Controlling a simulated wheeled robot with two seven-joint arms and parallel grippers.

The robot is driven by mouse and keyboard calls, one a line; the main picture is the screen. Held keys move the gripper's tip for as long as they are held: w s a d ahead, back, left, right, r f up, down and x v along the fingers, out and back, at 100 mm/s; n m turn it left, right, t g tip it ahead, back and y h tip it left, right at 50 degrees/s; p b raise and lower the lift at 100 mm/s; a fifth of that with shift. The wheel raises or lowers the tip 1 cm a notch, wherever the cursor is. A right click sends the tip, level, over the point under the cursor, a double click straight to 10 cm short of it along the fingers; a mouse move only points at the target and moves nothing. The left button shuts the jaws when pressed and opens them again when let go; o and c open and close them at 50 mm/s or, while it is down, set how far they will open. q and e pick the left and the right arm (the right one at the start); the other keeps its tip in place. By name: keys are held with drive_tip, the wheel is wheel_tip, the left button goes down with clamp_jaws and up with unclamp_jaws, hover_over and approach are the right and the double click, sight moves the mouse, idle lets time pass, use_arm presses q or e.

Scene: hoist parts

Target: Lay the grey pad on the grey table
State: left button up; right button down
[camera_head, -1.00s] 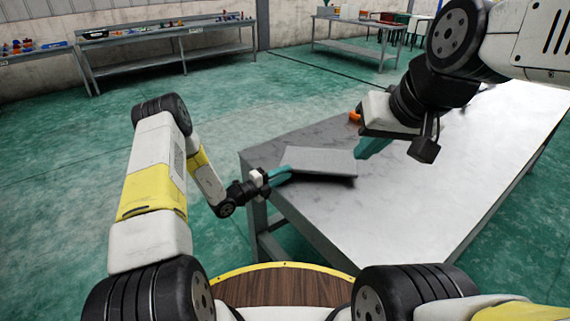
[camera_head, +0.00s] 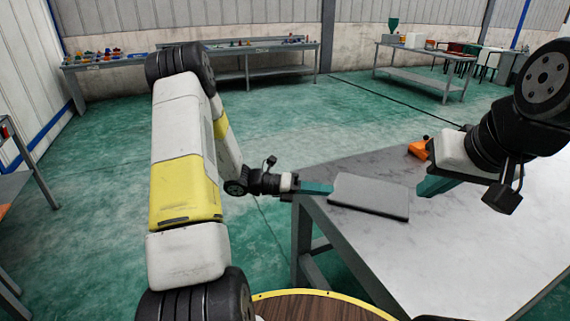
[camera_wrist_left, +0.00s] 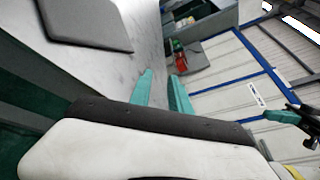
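The grey pad (camera_head: 370,195) is a thin flat slab. It appears to lie flat on the left end of the grey table (camera_head: 470,245), near the table's edge. It also shows in the left wrist view (camera_wrist_left: 88,20), clear of the fingers there. My left gripper (camera_head: 316,187) is just left of the pad, its teal fingers near the pad's left edge. In the left wrist view its two fingers (camera_wrist_left: 164,92) are apart with nothing between them. My right gripper (camera_head: 437,185) is right of the pad and apart from it; its finger gap is not clear.
An orange object (camera_head: 419,150) lies on the table behind my right gripper. The tabletop right of the pad looks mostly clear. Long workbenches with small coloured parts (camera_head: 110,57) stand far back along the wall, with open green floor between.

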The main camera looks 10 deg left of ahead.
use_arm(q)
drive_tip(key=s+r+m+g+y, duration=0.4)
drive_tip(key=s+r+m+y, duration=0.2)
drive_tip(key=s+r+m, duration=0.85)
drive_tip(key=s+a+r+m+t+y, duration=0.6)
drive_tip(key=s+a+m, duration=0.3)
drive_tip(key=m, duration=0.8)
drive_tip(key=shift+a+r+t+y, duration=0.2)
drive_tip(key=shift+r+t+y, duration=0.15)
drive_tip(key=shift+y, duration=0.45)
